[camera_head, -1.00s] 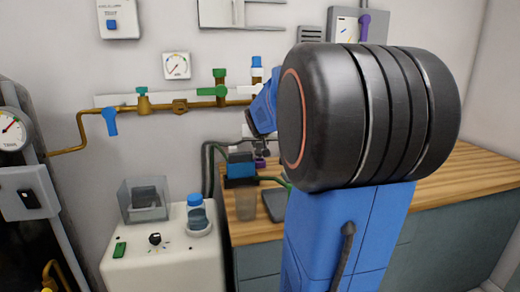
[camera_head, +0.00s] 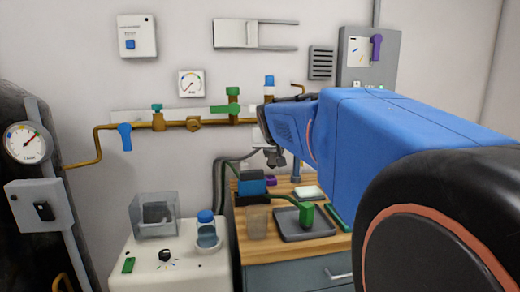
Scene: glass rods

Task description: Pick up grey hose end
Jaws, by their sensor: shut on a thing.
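The grey hose (camera_head: 218,182) rises from behind the white cabinet and curves right to my gripper (camera_head: 274,158). My gripper is small and dark in the picture, below the end of my blue arm. It is shut on the hose end, in front of the wall and above the back of the wooden counter. The hose end itself is mostly hidden by the jaws.
The wooden counter (camera_head: 333,242) holds a blue box (camera_head: 251,185), a beaker (camera_head: 257,222) and a dark tray (camera_head: 290,234) with a green block (camera_head: 306,214). A brass pipe (camera_head: 175,124) with valves runs along the wall. The white cabinet (camera_head: 160,262) carries a clear bin (camera_head: 155,217) and a blue-capped jar (camera_head: 206,230).

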